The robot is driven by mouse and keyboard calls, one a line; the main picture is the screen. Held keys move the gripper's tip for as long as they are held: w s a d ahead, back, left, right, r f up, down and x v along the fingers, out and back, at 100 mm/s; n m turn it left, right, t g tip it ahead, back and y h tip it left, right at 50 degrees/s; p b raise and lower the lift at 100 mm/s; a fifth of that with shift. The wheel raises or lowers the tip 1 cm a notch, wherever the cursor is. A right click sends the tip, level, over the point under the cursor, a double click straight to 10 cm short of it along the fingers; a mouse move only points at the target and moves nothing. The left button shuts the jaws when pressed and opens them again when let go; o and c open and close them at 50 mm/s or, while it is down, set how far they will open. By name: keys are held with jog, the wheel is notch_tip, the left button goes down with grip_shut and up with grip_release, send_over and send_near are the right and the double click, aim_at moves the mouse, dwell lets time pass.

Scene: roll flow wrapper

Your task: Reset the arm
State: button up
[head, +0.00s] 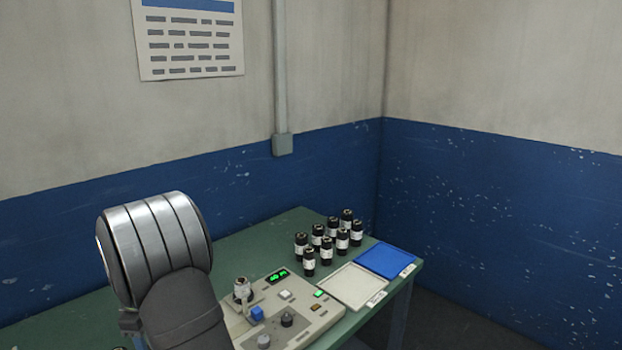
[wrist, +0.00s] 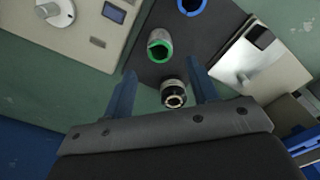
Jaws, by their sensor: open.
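My gripper (wrist: 160,73) is open in the wrist view, with its two blue fingers spread apart. A small dark cylinder with a pale ringed top (wrist: 174,94) shows between the fingers, closer to the right one. I see no finger closed on it, and its depth relative to the fingers is unclear. In the head view my arm rises large at the lower left, and my gripper is not visible there.
The green table (head: 238,243) carries a control box (head: 310,312), several black cylinders with pale labels (head: 310,262), a white tray (head: 352,286) and a blue tray (head: 385,261). The wrist view shows a green-ringed roll (wrist: 158,46), a blue-ringed part (wrist: 191,6) and a metal plate (wrist: 262,70).

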notch_tip(320, 180, down, 10)
jog(key=shift+r, duration=0.1)
jog(key=r, duration=0.2)
jog(key=d+r, duration=0.1)
jog(key=r, duration=0.2)
jog(key=shift+w, duration=0.2)
jog(key=w+d+r+n, duration=0.2)
jog(key=w+d+r, duration=0.35)
jog(key=d, duration=0.45)
jog(key=w+d+r+n, duration=0.2)
jog(key=w+d+r, duration=0.3)
jog(key=d, duration=0.5)
jog(key=a+f, duration=0.2)
jog(key=a, duration=0.2)
jog(key=w+a+f, duration=0.1)
jog(key=a+f, duration=0.5)
jog(key=a, duration=0.1)
jog(key=shift+w+a+f, duration=0.2)
jog(key=shift+w+a, duration=0.1)
jog(key=shift+w, duration=0.05)
jog(key=shift+f, duration=0.8)
